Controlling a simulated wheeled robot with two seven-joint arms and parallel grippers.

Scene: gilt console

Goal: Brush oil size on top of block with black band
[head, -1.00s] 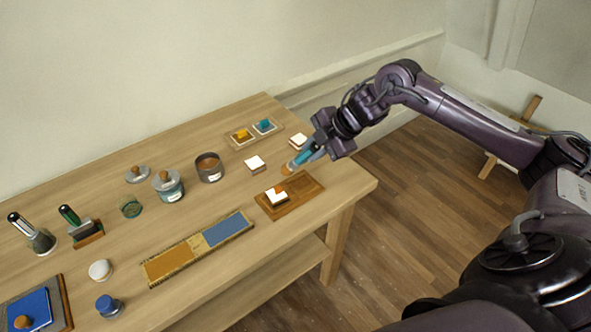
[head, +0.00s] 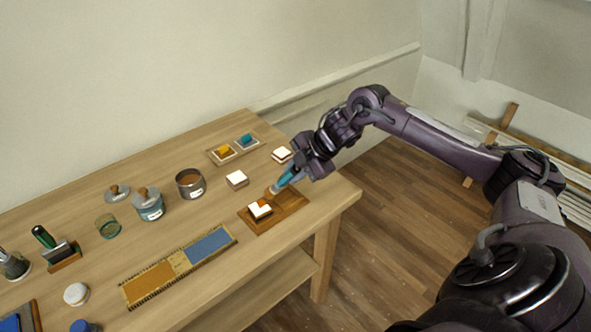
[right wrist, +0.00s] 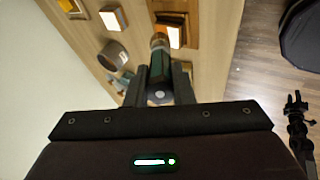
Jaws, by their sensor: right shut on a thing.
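My right gripper (head: 303,172) is shut on a teal-handled brush (head: 288,179) and holds it slanting, bristles down and to the left. The brush also shows in the right wrist view (right wrist: 159,68). The bristles are just behind and to the right of a pale-topped block (head: 260,211), which sits on a brown wooden tray (head: 283,213). Contact cannot be told. Two other white-topped blocks stand on the table, one nearer (head: 237,179) and one farther back (head: 282,154). I cannot make out which block has the black band. My left gripper is out of view.
A grey jar of brown contents (head: 190,184), a lidded jar (head: 148,206) and a green glass (head: 107,227) stand left. An orange-and-blue strip (head: 180,265) lies in front. A tray with yellow and teal pieces (head: 236,149) is behind. The table's right edge is close.

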